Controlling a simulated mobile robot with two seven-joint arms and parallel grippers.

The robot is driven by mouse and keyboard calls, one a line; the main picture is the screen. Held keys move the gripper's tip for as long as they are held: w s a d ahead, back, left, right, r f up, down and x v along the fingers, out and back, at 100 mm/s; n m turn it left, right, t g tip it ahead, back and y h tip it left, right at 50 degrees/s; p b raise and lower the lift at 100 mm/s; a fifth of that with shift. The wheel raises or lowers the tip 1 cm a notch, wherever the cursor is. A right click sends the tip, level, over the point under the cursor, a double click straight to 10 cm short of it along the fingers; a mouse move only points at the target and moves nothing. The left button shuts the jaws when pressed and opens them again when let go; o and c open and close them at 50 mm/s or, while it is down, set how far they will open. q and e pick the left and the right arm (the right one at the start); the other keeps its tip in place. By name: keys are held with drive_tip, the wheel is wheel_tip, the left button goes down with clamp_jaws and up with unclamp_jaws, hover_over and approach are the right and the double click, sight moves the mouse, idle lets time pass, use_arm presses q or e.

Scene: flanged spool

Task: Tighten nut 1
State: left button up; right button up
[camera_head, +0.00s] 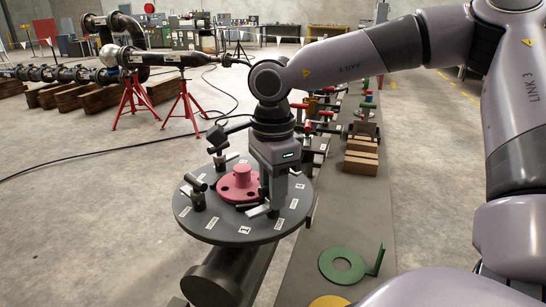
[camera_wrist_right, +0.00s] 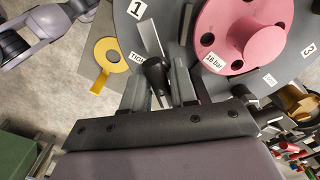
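A round dark plate (camera_head: 230,222) with white labels carries a pink flanged hub (camera_head: 238,184), marked "16 bar" in the right wrist view (camera_wrist_right: 240,35). Label 1 (camera_wrist_right: 137,9) lies near a dark nut with a pale lever (camera_wrist_right: 150,37); the lever also shows at the plate's front (camera_head: 258,211). My right gripper (camera_head: 272,200) is down at the plate beside the hub. In the right wrist view its fingers (camera_wrist_right: 160,88) stand either side of the dark nut; whether they touch it is unclear. Other levered nuts (camera_head: 197,190) stand on the plate's left and back. My left gripper is out of view.
A grey bench (camera_head: 340,215) runs to the right of the plate, with a green ring plate (camera_head: 342,266), a yellow ring (camera_wrist_right: 110,55) and wooden blocks (camera_head: 361,160). Red pipe stands (camera_head: 183,105) are at the back left. Open floor lies left of the plate.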

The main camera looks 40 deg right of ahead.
drive_tip(key=m, duration=0.4)
drive_tip(key=shift+m, duration=0.3)
drive_tip(key=m, duration=0.4)
drive_tip(key=m+b, duration=0.4)
drive_tip(key=m, duration=0.2)
drive_tip(key=shift+f, duration=0.2)
drive_tip(key=m+b, duration=0.1)
drive_tip(key=m, duration=0.1)
drive_tip(key=shift+m+b, duration=0.3)
drive_tip(key=shift+b, duration=0.1)
drive_tip(key=shift+r, duration=0.25)
drive_tip(key=shift+n+p, duration=0.45)
drive_tip(key=shift+n, duration=0.65)
wheel_tip(320, 180, up, 7)
drive_tip(key=p, duration=0.5)
drive_tip(key=shift+f, duration=0.2)
drive_tip(key=shift+r, duration=0.2)
